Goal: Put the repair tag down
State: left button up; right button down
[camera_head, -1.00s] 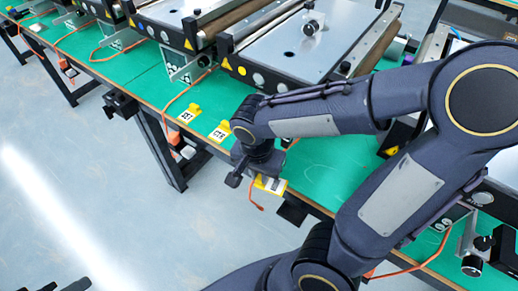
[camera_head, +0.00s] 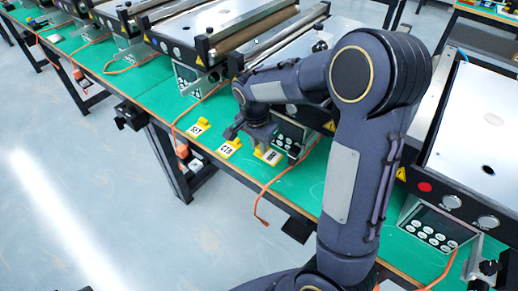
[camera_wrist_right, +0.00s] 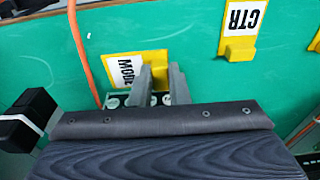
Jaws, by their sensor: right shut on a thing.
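The repair tag, yellow with a white label, shows in the head view (camera_head: 270,157) and the wrist view (camera_wrist_right: 127,68). My right gripper (camera_head: 262,146) is shut on the tag's yellow upright part. Its two grey fingers (camera_wrist_right: 162,82) flank that part in the wrist view. The tag is at or just above the green bench top, in line with two similar tags; I cannot tell whether it touches. My left gripper is not in view.
The CTR tag (camera_head: 229,148) and the SET tag (camera_head: 199,127) stand on the green bench (camera_head: 285,185) to the left. An orange cable (camera_head: 262,197) hangs over the front edge. A mini conveyor (camera_head: 200,35) and a button panel (camera_head: 291,139) are behind.

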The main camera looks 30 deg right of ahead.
aim_at(258, 147)
jog(key=shift+w+f, duration=0.15)
jog(key=shift+f, duration=1.65)
jog(key=shift+f+b, duration=0.25)
jog(key=shift+b, duration=0.05)
jog(key=c, duration=1.4)
grip_release()
jog(key=shift+r, duration=0.15)
